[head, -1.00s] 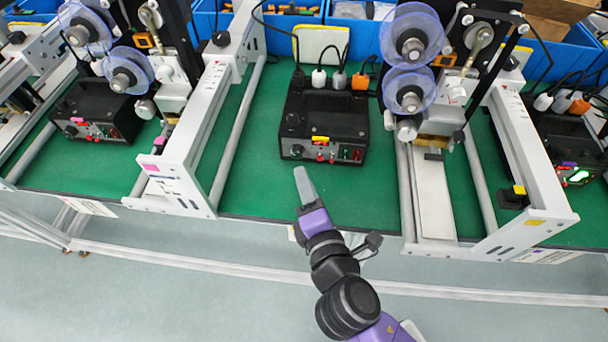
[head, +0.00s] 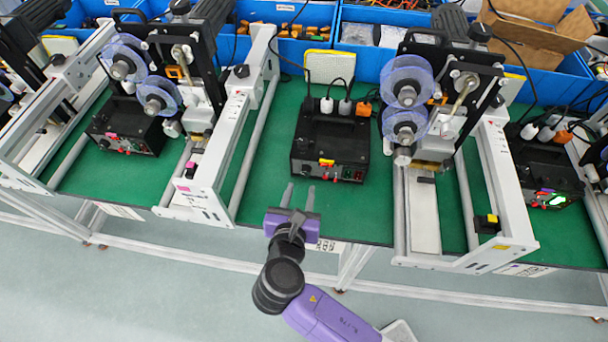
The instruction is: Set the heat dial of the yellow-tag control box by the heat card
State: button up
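The yellow-tag control box (head: 332,140) is a black box on the green bench, in the middle of the head view. I cannot make out a heat card.
Coder machines with clear reels stand left (head: 158,95) and right (head: 407,82) of the box, on white frames (head: 210,150). A pink-tag box (head: 125,130) and a purple-tag box (head: 545,170) stand farther out. Blue bins (head: 365,55) line the back.

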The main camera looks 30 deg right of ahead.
aim_at(305, 174)
jog(key=x, duration=0.6)
jog(key=shift+w+d+f, duration=0.15)
jog(key=shift+w, duration=0.1)
grip_shut()
